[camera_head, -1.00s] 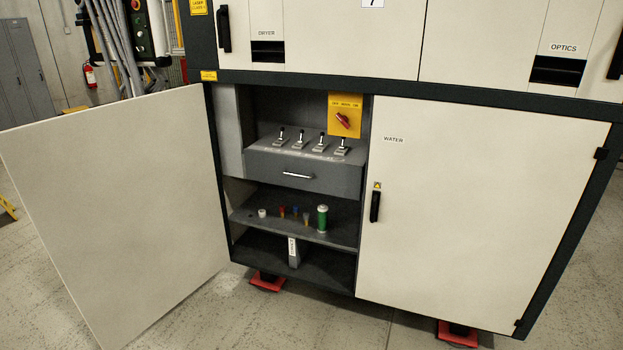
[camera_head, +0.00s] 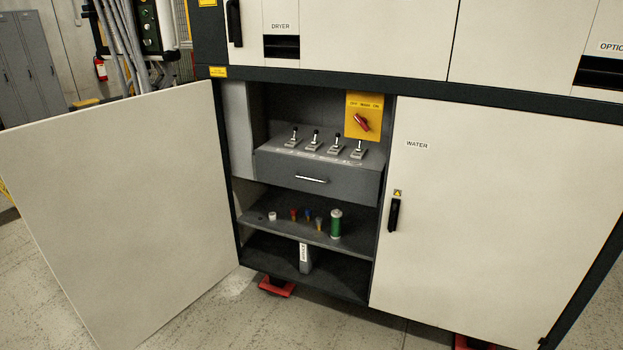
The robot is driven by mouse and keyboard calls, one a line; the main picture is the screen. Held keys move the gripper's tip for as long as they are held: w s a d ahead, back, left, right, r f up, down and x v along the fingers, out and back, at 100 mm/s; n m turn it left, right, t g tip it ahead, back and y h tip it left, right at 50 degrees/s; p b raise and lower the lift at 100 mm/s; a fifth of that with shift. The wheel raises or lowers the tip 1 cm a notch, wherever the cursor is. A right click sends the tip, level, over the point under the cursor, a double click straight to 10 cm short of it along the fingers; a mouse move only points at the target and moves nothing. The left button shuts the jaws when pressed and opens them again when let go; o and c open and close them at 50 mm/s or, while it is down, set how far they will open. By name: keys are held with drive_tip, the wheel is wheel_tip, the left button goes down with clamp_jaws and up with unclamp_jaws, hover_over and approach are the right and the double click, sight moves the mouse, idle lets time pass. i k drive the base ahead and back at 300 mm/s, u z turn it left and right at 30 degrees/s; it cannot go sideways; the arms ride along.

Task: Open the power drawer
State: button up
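The power drawer, taken to be the grey drawer (camera_head: 345,182) in the open cabinet bay, has a thin silver bar handle (camera_head: 311,179) on its front. Its front looks closed, in line with its housing. Several black-tipped toggle switches (camera_head: 316,141) stand on the ledge above it. A yellow panel with a red rotary switch (camera_head: 361,122) is on the back wall, upper right of the drawer. My gripper does not show in the head view.
The left cabinet door (camera_head: 110,215) stands wide open to the left. The WATER door (camera_head: 480,220) at right is shut. Below the drawer, a shelf (camera_head: 335,244) holds a green cylinder (camera_head: 336,224) and several small coloured parts. A red foot (camera_head: 277,287) juts out at floor level.

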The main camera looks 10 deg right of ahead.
sight(344, 173)
drive_tip(key=i, duration=0.6)
drive_tip(key=z, duration=0.05)
drive_tip(key=k, duration=1.3)
drive_tip(key=u, duration=0.3)
drive_tip(key=i, duration=0.8)
drive_tip(key=u, duration=0.55)
drive_tip(key=i, duration=1.05)
drive_tip(key=u, duration=0.2)
